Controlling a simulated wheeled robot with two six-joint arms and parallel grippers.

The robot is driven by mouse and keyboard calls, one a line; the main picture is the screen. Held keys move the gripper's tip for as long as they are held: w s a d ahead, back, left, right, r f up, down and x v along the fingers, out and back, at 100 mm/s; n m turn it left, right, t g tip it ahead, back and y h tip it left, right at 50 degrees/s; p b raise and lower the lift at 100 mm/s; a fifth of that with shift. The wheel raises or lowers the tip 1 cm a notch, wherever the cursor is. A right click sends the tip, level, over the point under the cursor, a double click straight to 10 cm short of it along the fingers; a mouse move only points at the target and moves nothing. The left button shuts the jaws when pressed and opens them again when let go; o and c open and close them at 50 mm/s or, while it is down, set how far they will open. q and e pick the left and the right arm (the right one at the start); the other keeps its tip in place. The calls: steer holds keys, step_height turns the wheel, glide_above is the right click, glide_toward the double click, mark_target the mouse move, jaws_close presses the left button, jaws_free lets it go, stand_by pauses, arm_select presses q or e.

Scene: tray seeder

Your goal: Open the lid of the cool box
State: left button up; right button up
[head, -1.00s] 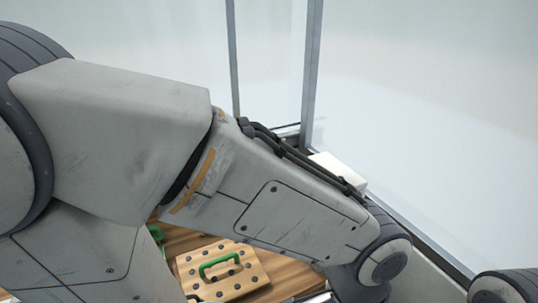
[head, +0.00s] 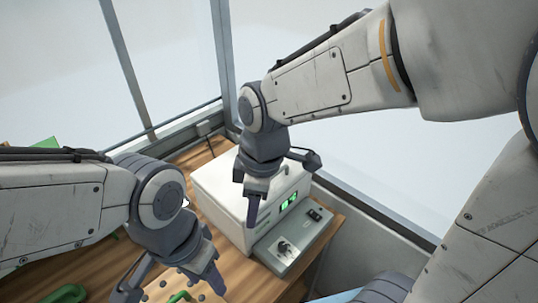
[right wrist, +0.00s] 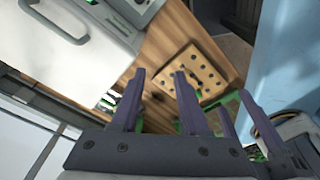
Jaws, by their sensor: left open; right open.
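The cool box appears to be the white box (head: 218,194) with a lit green display on the wooden bench; its top looks shut. In the right wrist view its white top (right wrist: 88,68) is at the upper left, with a grey bar handle (right wrist: 62,34). My right gripper (head: 284,190) is open and empty. In the head view it is in front of the box and hides part of it; I cannot tell the gap. My left gripper (head: 172,289) is open, lower left, over the bench and apart from the box.
A grey control panel (head: 292,242) with knobs sits at the box's front. A wooden board with holes (right wrist: 202,72) lies on the bench, near green handles (head: 66,294). A glass wall with metal posts (head: 222,50) stands behind. Bare wood shows left of the box.

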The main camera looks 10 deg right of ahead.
steer(key=w+d+r+n+t+p, duration=0.1)
steer(key=w+d+n, duration=0.4)
steer(key=w, duration=0.2)
steer(key=w+d+r+n+p, duration=0.1)
steer(key=w+d+r+n, duration=0.1)
steer(key=w+d+n, duration=0.45)
steer(key=shift+m, duration=0.55)
steer(key=w+a+f, duration=0.1)
steer(key=f, duration=0.2)
steer(key=a+f+p, duration=0.1)
steer(key=f, duration=0.2)
steer(key=w+f+p, duration=0.1)
steer(key=f, duration=0.3)
steer(key=shift+w+a, duration=0.35)
steer(key=shift+a, duration=0.05)
steer(key=shift+c, duration=0.3)
jaws_close()
steer(key=shift+w+r, duration=0.1)
